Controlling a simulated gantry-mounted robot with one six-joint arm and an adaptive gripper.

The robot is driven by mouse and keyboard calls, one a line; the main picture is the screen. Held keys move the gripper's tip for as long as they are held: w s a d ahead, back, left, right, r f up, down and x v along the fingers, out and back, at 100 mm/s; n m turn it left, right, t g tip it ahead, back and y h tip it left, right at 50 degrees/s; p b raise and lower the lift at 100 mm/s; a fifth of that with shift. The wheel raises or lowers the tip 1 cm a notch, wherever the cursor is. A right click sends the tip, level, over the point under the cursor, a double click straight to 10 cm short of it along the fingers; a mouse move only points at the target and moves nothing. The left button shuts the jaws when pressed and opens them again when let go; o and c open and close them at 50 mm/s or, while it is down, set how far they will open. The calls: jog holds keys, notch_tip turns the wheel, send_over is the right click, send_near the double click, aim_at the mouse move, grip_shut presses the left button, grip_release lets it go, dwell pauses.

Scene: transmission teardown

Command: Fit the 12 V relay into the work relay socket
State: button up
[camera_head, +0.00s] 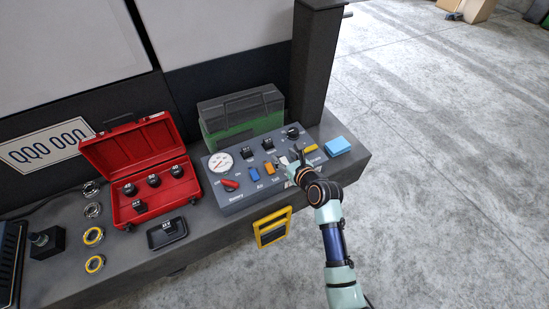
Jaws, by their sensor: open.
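My gripper (296,163) is open, over the right part of the grey control panel (232,198). The panel carries a white dial, a red lever, coloured switches and two small black blocks (245,153) (267,145) along its back. I cannot tell which part is the 12 V relay or the work relay socket; the labels are too small to read. My gripper and wrist hide part of the panel's right side. I cannot see anything held between the fingers.
An open red case (155,212) with several black pieces stands to the left. A small black tray (167,233) lies before it. Rings (93,236) lie further left. A green case (240,115) stands behind the panel. A blue block (338,146) is at right.

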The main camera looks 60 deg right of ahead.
jog(key=shift+w, duration=0.1)
jog(key=w+a+r+n+t+y, duration=0.1)
jog(key=w+a+r+n+y, duration=0.2)
jog(key=a+n, duration=0.55)
jog(key=w+a+r+n, duration=0.3)
jog(key=w+a+n, duration=0.3)
jog(key=a, duration=0.4)
jog(key=w+a+r+n+t+y, duration=0.1)
jog(key=w+a+r+n+y, duration=0.15)
jog(key=a+n, duration=0.6)
jog(key=s+a+r+n+y, duration=0.1)
jog(key=s+a+r+n, duration=0.1)
jog(key=a+n, duration=0.4)
jog(key=s+a+r+n, duration=0.3)
jog(key=a+n, duration=0.4)
jog(key=a, duration=0.1)
jog(key=s+a+r+n+y, duration=0.1)
jog(key=s+a+r+n, duration=0.1)
jog(key=a+n, duration=0.5)
jog(key=shift+s+a+r+y, duration=0.25)
jog(key=shift+a+r+y, duration=0.1)
jog(key=shift+r, duration=0.25)
